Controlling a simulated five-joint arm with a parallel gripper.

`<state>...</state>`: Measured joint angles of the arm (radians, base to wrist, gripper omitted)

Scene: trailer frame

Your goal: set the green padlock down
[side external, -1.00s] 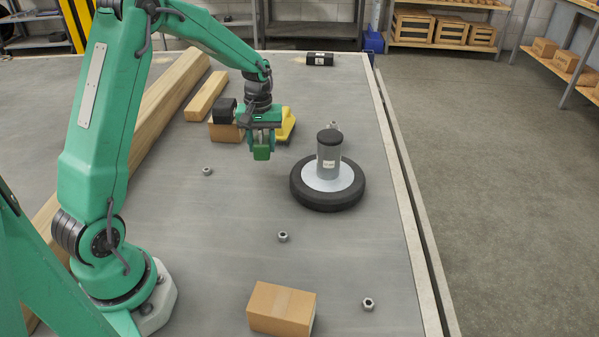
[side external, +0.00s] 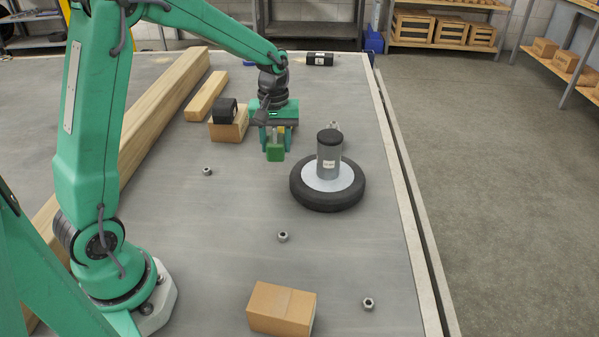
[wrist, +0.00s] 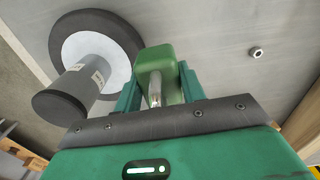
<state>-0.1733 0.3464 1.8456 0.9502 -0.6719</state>
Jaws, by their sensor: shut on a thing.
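The green padlock (side external: 275,153) is held at the lower end of my gripper (side external: 275,143), left of the wheel in the side view. In the wrist view the padlock (wrist: 156,72) sits between the two green fingers of my gripper (wrist: 158,88), its metal shackle toward the palm. My gripper is shut on it. The padlock looks to be just above the grey trailer deck (side external: 225,215), but the exact gap cannot be told.
A black-rimmed wheel (side external: 314,202) lies flat to the right, with a grey canister (side external: 329,157) upright on it. Several nuts are scattered about. Another box (side external: 281,309) is in front.

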